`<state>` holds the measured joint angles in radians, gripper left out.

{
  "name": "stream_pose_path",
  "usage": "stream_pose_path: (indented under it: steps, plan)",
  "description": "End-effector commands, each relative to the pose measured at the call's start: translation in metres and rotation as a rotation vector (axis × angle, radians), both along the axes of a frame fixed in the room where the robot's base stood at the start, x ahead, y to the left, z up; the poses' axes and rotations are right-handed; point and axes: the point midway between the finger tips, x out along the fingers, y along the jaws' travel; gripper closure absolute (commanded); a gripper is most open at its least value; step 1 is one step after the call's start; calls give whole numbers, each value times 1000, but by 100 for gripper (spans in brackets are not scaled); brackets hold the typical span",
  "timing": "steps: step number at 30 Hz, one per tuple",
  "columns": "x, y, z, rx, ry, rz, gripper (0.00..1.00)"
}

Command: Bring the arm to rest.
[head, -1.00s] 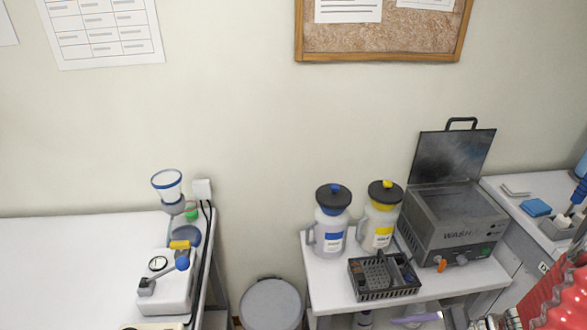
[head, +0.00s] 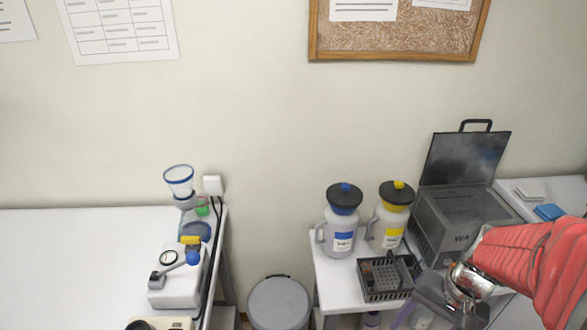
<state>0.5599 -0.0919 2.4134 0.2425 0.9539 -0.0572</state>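My arm in its red sleeve (head: 535,262) reaches in from the right edge of the head view. Its metal wrist shows at the sleeve's end. My gripper (head: 438,304) is a dark grey shape at the lower right, in front of the small table. Its fingertips are not clear, so I cannot tell whether it is open or shut. I see no object clearly held in it. The arm hides part of the washer and the table's right side.
A washer (head: 448,222) stands with its lid raised. Beside it are a blue-labelled jug (head: 341,240), a yellow-labelled jug (head: 387,232) and a dark basket (head: 372,293). A round bin (head: 278,302) stands between the tables. The left table (head: 70,265) has a wide bare area.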

Motion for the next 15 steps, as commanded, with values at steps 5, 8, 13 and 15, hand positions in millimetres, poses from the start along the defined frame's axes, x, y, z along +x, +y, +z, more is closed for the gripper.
stream_pose_path:
  steps: [5,8,13,15]
  plan:
    - [3,9,26,-115,-70,101,38]
    - [5,14,40,-173,-111,159,38]
    - [7,27,65,-259,-191,261,38]
    - [7,33,76,-289,-227,303,38]
